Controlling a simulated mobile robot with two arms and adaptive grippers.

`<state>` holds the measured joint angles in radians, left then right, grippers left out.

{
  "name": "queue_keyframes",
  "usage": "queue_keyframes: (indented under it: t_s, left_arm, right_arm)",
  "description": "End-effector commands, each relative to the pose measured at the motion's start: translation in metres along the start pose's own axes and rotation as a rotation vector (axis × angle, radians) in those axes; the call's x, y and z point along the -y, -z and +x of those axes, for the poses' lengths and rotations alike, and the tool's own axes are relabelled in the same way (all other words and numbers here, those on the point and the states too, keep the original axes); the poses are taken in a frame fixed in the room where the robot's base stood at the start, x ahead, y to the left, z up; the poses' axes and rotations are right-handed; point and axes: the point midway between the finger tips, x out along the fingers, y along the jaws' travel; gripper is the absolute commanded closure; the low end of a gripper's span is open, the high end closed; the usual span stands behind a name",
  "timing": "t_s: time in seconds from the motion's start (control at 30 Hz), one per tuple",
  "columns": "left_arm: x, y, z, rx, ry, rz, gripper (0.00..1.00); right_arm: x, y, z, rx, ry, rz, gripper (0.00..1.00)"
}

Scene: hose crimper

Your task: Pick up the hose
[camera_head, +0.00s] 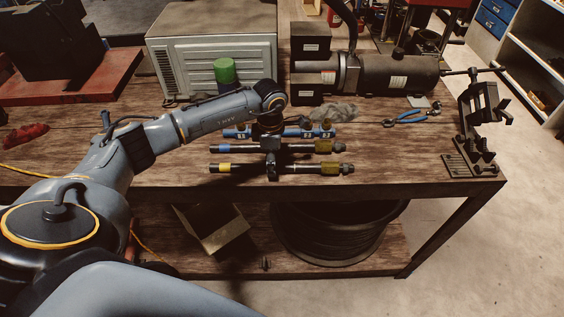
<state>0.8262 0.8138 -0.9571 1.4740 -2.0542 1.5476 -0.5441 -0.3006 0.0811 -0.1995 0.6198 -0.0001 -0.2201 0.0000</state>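Two short dark hoses lie side by side on the wooden workbench. The farther hose (300,149) has a blue band at its left end, and the nearer hose (300,169) has a yellow band there. Both have brass-coloured fittings at the right end. My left arm reaches in from the left, and its dark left gripper (272,168) points down over the middle of the hoses. It covers part of both. I cannot tell whether its fingers are open or touch either hose. My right gripper is not in view.
A blue labelled part (318,133) lies just behind the hoses. A crimper-like machine (390,75), a pale metal box (212,50) with a green cylinder (225,72), blue-handled pliers (412,117) and a black clamp stand (478,125) surround it.

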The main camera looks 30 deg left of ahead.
Motion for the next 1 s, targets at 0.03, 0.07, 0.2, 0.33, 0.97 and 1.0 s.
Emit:
queue_keyframes:
  t_s: [0.03,0.07,0.2,0.33,0.97,1.0]
  left_arm:
    - [0.0005,-0.0002,0.0044,0.000,0.002,-0.001,0.50]
    - [0.0005,0.0000,0.0076,-0.001,0.002,-0.001,0.50]
    - [-0.0002,-0.0001,0.0140,0.001,-0.001,0.000,0.50]
    - [-0.0003,-0.0001,0.0143,0.001,-0.002,0.000,0.50]
    - [-0.0012,-0.0005,0.0124,0.003,-0.003,-0.001,1.00]
    - [-0.0013,-0.0004,0.0119,0.003,-0.004,-0.001,1.00]
  right_arm:
    - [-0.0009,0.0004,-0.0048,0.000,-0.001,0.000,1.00]
    - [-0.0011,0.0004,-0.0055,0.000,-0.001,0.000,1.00]
    - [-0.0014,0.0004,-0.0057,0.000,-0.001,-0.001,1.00]
    - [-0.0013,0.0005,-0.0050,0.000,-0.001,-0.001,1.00]
    - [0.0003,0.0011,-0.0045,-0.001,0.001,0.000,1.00]
    - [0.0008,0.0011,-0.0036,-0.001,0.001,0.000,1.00]
